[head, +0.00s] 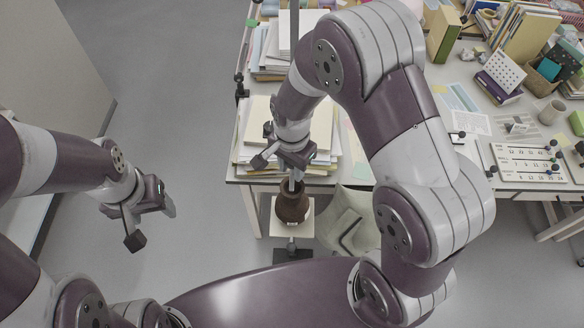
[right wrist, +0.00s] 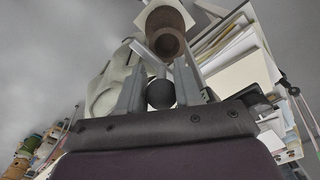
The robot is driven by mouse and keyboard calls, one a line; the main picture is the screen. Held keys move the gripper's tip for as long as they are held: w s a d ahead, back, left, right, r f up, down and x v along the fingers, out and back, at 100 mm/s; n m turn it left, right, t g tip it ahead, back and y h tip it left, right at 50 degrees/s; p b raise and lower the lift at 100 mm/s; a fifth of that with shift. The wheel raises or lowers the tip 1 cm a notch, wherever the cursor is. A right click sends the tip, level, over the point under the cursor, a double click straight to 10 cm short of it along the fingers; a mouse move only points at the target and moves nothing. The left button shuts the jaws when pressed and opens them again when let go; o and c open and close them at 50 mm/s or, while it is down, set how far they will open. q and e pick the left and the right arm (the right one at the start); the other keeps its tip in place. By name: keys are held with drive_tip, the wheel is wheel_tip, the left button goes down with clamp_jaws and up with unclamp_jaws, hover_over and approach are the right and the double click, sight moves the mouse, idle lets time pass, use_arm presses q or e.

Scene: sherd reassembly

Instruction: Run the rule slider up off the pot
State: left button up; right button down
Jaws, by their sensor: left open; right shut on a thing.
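The dark brown pot (head: 292,206) stands upright on a small pale platform in the head view. Its round open mouth shows at the top of the right wrist view (right wrist: 166,44). My right gripper (head: 291,163) is above the pot, its fingers shut on a round black knob (right wrist: 160,94), which I take to be the rule slider's. A pale grey strip (right wrist: 150,56) runs from near the knob toward the pot's rim; whether it touches the rim I cannot tell. My left gripper (head: 152,223) is open and empty over the floor, left of the pot.
The desk (head: 243,185) behind the pot holds paper stacks (head: 325,125), books and a number board (head: 528,162). A pale greenish chair-like shape (head: 350,220) is close right of the pot. The floor (head: 190,110) at left is clear.

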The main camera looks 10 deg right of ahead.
drive_tip(key=shift+w, duration=0.15)
drive_tip(key=c, duration=1)
unclamp_jaws()
drive_tip(key=shift+o, duration=0.9)
drive_tip(key=shift+f, duration=0.1)
drive_tip(key=shift+r+b, duration=0.35)
drive_tip(key=shift+r, duration=0.05)
wheel_tip(320, 180, up, 12)
drive_tip(key=b, duration=0.2)
drive_tip(key=shift+b, duration=0.35)
drive_tip(key=shift+d+f, duration=0.1)
